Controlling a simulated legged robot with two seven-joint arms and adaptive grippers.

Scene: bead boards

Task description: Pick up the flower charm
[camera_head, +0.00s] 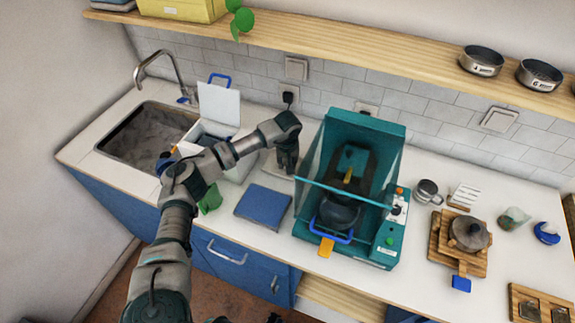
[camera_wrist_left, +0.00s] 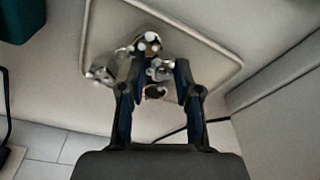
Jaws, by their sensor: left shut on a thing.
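My left gripper (camera_wrist_left: 155,72) is low over a pale, rounded tray (camera_wrist_left: 220,62) in the left wrist view. Its fingers are shut on a small silvery piece, which I take to be the flower charm (camera_wrist_left: 158,70); its shape is blurred. Other small pale and silvery beads (camera_wrist_left: 147,42) lie close around the fingertips on the tray. In the head view my left gripper (camera_head: 287,163) points down between the white box and the teal machine, and its fingers hide the charm. My right gripper is not in view.
A teal machine with a clear cover (camera_head: 390,165) stands close right of my left gripper. An open white box (camera_head: 215,105) is on its left, with a blue pad (camera_head: 263,206) in front. A sink (camera_head: 140,135) is at the far left. A wooden shelf (camera_head: 390,60) runs above.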

